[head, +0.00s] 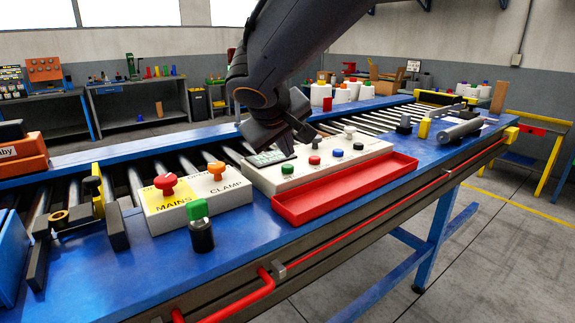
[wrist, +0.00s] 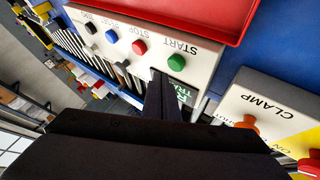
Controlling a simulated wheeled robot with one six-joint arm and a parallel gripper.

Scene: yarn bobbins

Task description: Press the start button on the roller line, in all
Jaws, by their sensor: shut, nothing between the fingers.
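The roller line's control panel (head: 335,172) is a pale box on the blue bench, with a small display (head: 268,157) at its left end. Its green START button (head: 287,169) is the left one of a row; it shows beside the START label in the wrist view (wrist: 176,62). A red STOP button (wrist: 139,47) and a blue button (wrist: 111,36) follow. My gripper (head: 290,145) is shut and empty, pointing down over the panel near the display. In the wrist view its fingertips (wrist: 160,78) appear just beside the green button, partly covering the display. I cannot tell whether they touch anything.
A red tray (head: 345,192) lies along the panel's front. Rollers (head: 375,126) run behind.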

